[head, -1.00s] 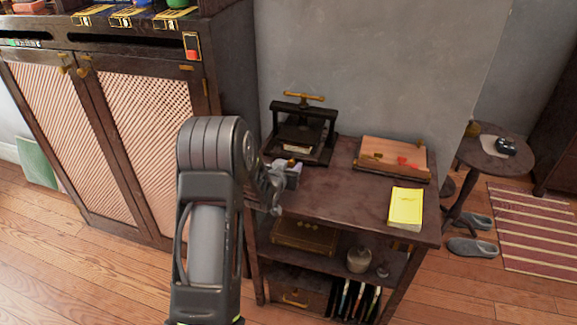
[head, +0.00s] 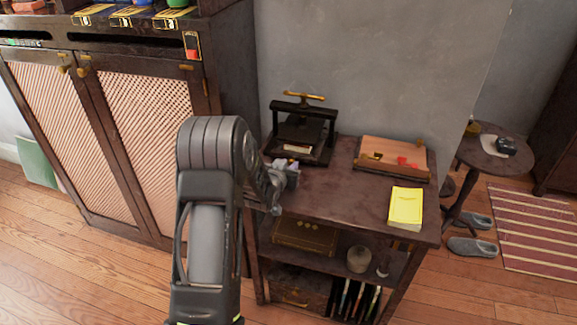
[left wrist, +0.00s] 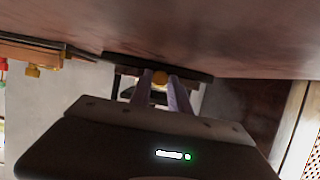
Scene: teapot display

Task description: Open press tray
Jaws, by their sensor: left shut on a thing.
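The black press (head: 302,113) with a brass bar handle on top stands at the back left of the dark table. Its flat tray (head: 318,158) lies at its foot, with a pale strip showing above. My left gripper (head: 292,166) reaches the front of the press, partly hidden by its own arm. In the left wrist view, the fingers of my left gripper (left wrist: 161,88) are closed on a small brass knob (left wrist: 160,76) at the dark edge of the press. My right gripper is in neither view.
A wooden board (head: 393,156) and a yellow book (head: 406,206) lie on the table (head: 340,196) to the right. A tall cabinet (head: 150,130) stands close on the left. A small round table (head: 488,158) stands at the right.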

